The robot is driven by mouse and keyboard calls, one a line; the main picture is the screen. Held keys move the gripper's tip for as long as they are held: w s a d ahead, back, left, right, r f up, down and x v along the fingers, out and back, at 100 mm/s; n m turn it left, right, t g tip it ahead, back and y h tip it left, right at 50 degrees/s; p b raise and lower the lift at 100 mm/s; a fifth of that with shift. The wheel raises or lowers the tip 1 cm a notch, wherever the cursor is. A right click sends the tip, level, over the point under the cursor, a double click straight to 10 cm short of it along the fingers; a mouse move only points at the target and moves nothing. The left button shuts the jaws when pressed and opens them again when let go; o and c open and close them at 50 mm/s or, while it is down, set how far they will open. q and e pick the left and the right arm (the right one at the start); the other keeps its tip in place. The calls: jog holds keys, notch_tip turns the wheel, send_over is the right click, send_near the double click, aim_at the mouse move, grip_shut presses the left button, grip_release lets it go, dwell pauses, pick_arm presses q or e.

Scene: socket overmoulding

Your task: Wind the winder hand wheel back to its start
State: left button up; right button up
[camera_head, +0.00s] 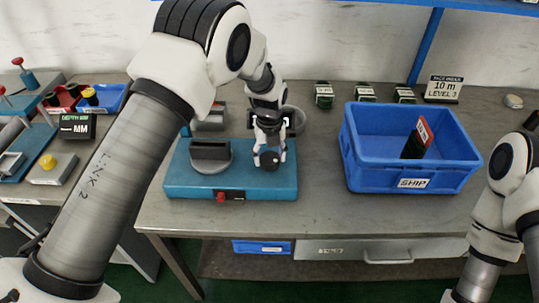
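A teal fixture base (185,184) sits on the left part of the bench. It carries a dark block on a round grey disc (210,160) and a small black knob (269,163) at its right, which seems to belong to the hand wheel. My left gripper (269,157) points down over the base's right side, with a fingertip on each side of the black knob. I cannot tell whether the fingers press on it. The gripper and wrist hide much of what lies behind. My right arm shows at the right edge; its gripper is out of view.
A blue SHIP bin (363,177) holding a dark item with a red-and-white label (417,139) stands to the right. Several small dark-green pieces and a "10 m LEVEL 3" sign (443,89) stand behind it. The bench between fixture and bin is clear. A DEPTH MM display (76,126) is at left.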

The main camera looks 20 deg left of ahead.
pick_arm(q)
jog(key=shift+c, duration=0.7)
jog(key=shift+n, duration=0.3)
